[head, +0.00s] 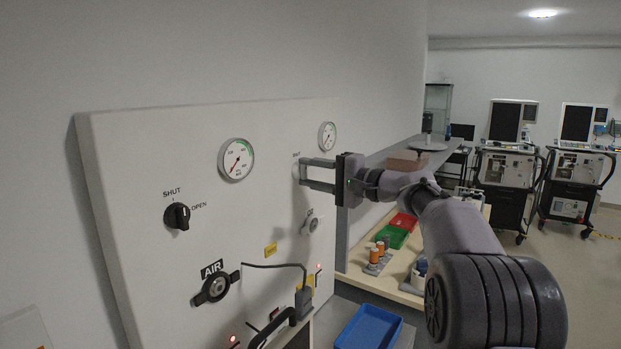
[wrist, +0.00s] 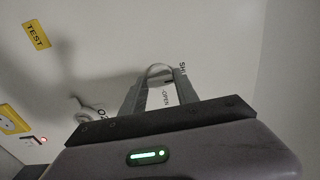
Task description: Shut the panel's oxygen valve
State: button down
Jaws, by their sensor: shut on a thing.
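A white wall panel (head: 140,250) carries two dark valve knobs' places, each under a gauge. My gripper (head: 302,172) reaches the far one, beside the O2 outlet (head: 311,224), and is shut on the oxygen valve knob, whose body the fingers mostly hide. In the wrist view, the gripper fingertips (wrist: 158,73) meet at a greyish rounded shape on the panel, with an OPEN label (wrist: 166,97) between the fingers and a SHUT label (wrist: 183,72) just right of them. The knob's exact angle cannot be told.
The other valve knob (head: 177,216) is above the AIR outlet (head: 212,288). A shelf with a green bin (head: 393,238) and a blue tray (head: 368,328) are right of the panel. Ventilators (head: 505,170) stand far behind; open floor lies right.

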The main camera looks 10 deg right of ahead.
dwell(0.3)
jog(key=c, duration=0.9)
grip_release()
jog(key=shift+d, duration=0.1)
jog(key=p+v, duration=0.1)
jog(key=v, duration=1.6)
jog(key=shift+s+r+p, duration=0.1)
jog(key=shift+s+p, duration=0.1)
jog(key=shift+p, duration=0.15)
